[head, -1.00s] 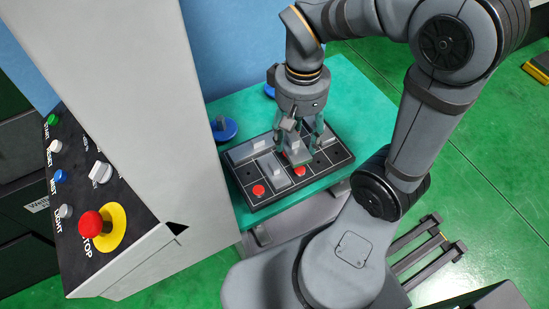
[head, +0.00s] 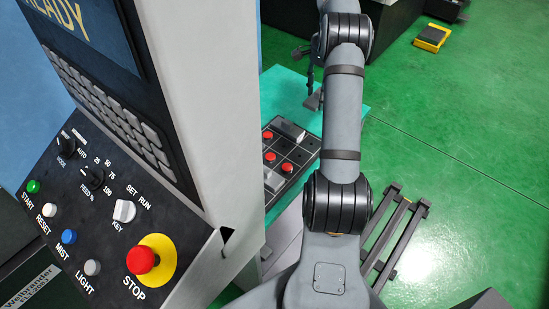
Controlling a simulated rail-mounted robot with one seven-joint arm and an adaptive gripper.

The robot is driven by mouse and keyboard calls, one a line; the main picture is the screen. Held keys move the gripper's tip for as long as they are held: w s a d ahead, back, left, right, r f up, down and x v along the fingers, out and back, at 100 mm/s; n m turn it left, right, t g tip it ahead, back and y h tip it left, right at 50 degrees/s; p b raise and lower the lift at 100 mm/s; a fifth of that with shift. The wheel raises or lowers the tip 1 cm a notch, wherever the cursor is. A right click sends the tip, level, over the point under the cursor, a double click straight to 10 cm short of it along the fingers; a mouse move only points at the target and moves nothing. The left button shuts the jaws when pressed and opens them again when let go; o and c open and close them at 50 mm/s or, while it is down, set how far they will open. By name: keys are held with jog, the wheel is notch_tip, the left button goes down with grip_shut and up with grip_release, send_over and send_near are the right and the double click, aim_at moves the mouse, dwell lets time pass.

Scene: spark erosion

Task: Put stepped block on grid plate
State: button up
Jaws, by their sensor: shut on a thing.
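My gripper (head: 311,88) is partly hidden behind my own arm, above the far part of the teal table. The block is held in the air beyond a dark plate marked in squares (head: 299,156). I cannot tell for sure whether this plate is the grid plate. It carries several red round spots (head: 270,156) and other grey blocks (head: 292,130). My arm and the machine's grey panel hide parts of the plate.
The teal table (head: 285,88) has bare room beyond the plate. A tall grey machine panel (head: 185,90) with a control console and red stop button (head: 142,260) stands close on the left. Green floor (head: 460,150) lies open on the right.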

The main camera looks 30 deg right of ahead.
jog(key=shift+s+f, duration=0.25)
jog(key=shift+f, duration=0.05)
jog(key=b, duration=0.2)
send_over(308, 151)
notch_tip(308, 151, down, 6)
jog(key=shift+f, duration=0.15)
jog(key=shift+s+f, duration=0.15)
jog(key=shift+f, duration=0.1)
jog(key=shift+f+p, duration=0.4)
jog(key=shift+f, duration=1.4)
jog(key=shift+f, duration=0.25)
jog(key=o, duration=1.1)
jog(key=shift+r, duration=0.15)
